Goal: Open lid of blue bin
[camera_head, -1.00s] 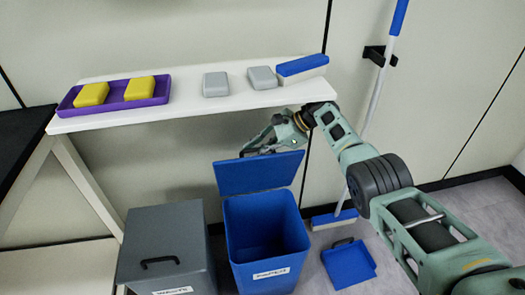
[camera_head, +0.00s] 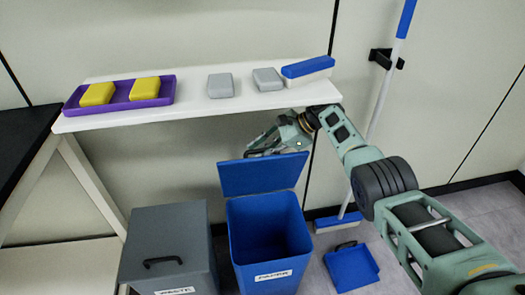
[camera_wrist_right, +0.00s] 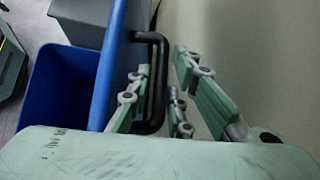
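The blue bin (camera_head: 237,240) stands on the floor with its lid (camera_head: 262,174) raised, hinged up at the back and leaning slightly backward. Its inside is visible and looks empty. My right gripper (camera_head: 262,145) is behind the top edge of the lid, partly hidden by it. In the right wrist view, the fingers (camera_wrist_right: 163,62) are apart, with the lid's black handle (camera_wrist_right: 160,85) between them and a gap on the right finger's side. Whether the left finger touches the handle cannot be told. My left gripper is out of view.
A grey bin (camera_head: 168,222) with a closed lid stands left of the blue one. A blue dustpan (camera_head: 352,268) and a broom (camera_head: 338,221) are at the right. A white shelf (camera_head: 200,109) above holds a purple tray (camera_head: 121,106), grey blocks and a brush.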

